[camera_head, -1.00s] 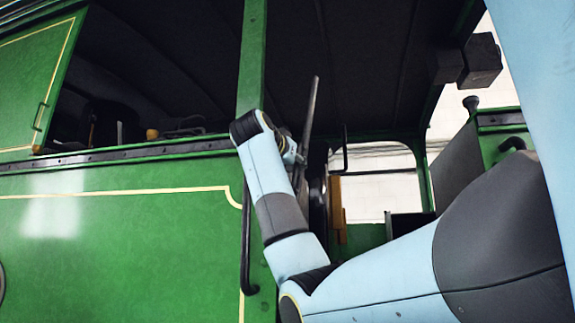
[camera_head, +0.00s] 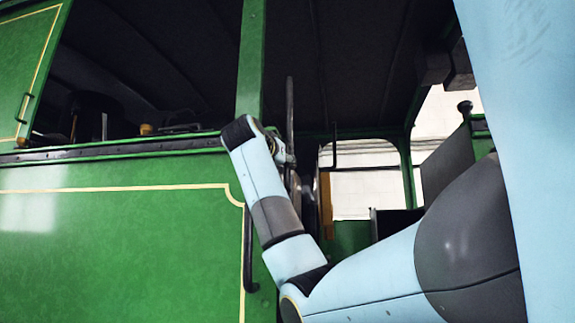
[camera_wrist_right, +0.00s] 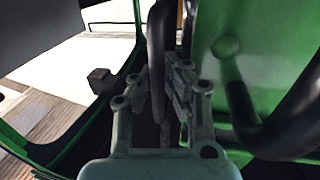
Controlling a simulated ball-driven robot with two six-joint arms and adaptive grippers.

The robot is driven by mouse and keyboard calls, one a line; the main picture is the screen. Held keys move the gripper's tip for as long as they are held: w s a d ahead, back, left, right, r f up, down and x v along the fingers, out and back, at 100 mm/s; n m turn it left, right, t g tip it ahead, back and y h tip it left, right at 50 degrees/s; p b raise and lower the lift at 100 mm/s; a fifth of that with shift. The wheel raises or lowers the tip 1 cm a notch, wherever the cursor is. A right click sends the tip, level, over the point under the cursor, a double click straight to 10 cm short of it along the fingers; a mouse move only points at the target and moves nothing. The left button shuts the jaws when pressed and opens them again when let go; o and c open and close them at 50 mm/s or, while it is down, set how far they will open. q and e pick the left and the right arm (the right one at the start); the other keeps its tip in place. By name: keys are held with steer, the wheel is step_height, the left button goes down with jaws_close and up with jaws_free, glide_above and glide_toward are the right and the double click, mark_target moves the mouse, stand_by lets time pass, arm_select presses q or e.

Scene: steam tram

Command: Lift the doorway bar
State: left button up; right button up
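The doorway bar (camera_head: 290,108) is a thin dark bar, standing nearly upright beside the green doorway post (camera_head: 252,62) in the head view. My right gripper (camera_head: 287,160) is at its lower part, partly hidden behind my own wrist. In the right wrist view the dark bar (camera_wrist_right: 157,55) runs between the two fingers of the gripper (camera_wrist_right: 160,88). The fingers appear closed around it, with the pads close on both sides. The bar's lower end is hidden. My left gripper is in neither view.
The green tram side (camera_head: 110,240) fills the left. A curved dark handrail (camera_head: 248,250) runs down the doorway edge and shows close to the right finger in the wrist view (camera_wrist_right: 255,125). The cab interior behind is dark, with a window opening (camera_head: 365,185) beyond.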

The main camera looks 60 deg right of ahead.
steer(key=o, duration=0.4)
steer(key=shift+w+a+r, duration=0.1)
steer(key=shift+w+a, duration=0.05)
steer(key=shift+a, duration=0.2)
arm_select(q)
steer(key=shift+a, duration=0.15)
arm_select(e)
steer(key=shift+o, duration=0.7)
steer(key=shift+d+r, duration=0.1)
steer(key=s+a, duration=0.1)
steer(key=a, duration=0.7)
steer(key=shift+s, duration=0.35)
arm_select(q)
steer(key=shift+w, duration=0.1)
